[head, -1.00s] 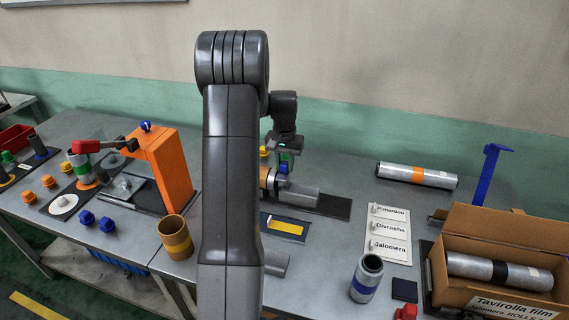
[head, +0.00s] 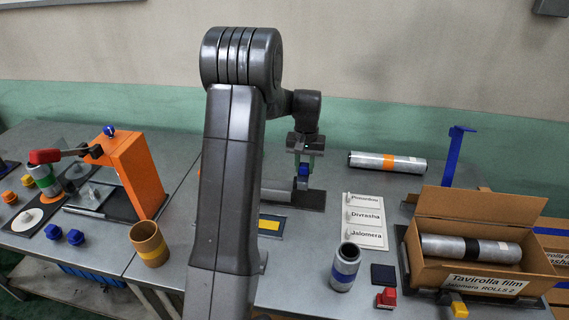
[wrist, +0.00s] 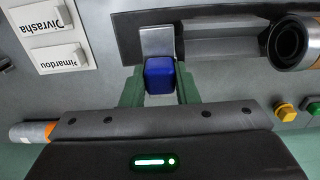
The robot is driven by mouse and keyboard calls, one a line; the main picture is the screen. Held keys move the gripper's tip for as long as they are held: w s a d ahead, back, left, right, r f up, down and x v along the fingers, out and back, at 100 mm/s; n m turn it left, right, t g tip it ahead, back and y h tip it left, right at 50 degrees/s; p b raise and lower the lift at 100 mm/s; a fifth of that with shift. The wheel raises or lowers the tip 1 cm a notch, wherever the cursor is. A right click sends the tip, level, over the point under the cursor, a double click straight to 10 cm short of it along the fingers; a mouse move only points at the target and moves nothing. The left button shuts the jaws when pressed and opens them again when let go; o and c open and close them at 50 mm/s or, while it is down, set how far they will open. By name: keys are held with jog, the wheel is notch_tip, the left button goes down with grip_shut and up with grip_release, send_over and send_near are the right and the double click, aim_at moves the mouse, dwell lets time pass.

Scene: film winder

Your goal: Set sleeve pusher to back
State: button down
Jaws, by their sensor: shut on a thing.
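The sleeve pusher has a blue knob (wrist: 159,75) and a grey metal upright (wrist: 156,41). It stands at the end of a dark base plate (wrist: 128,40); in the head view that plate (head: 316,203) shows behind the labels' left side. My gripper (wrist: 159,84) is shut on the blue knob, one green finger on each side. In the head view my gripper (head: 303,172) is over the plate's right part. A film winder mandrel or roll end (wrist: 288,42) lies apart from the pusher, at the right in the wrist view. My arm hides the winder's left part in the head view.
A label board (head: 364,222) is right of the plate. A silver roll with an orange band (head: 388,161) lies behind. A cardboard box (head: 480,277) stands at right. Yellow (wrist: 286,112) and green (wrist: 313,107) buttons show in the wrist view.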

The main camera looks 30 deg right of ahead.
jog(key=shift+s+d+r, duration=0.1)
jog(key=shift+s+d, duration=0.55)
jog(key=shift+d, duration=0.25)
jog(key=c, duration=1.3)
grip_release()
jog(key=shift+c, duration=0.2)
jog(key=shift+o, duration=1.1)
jog(key=shift+s+d, duration=0.15)
notch_tip(320, 180, up, 14)
jog(key=b, duration=0.1)
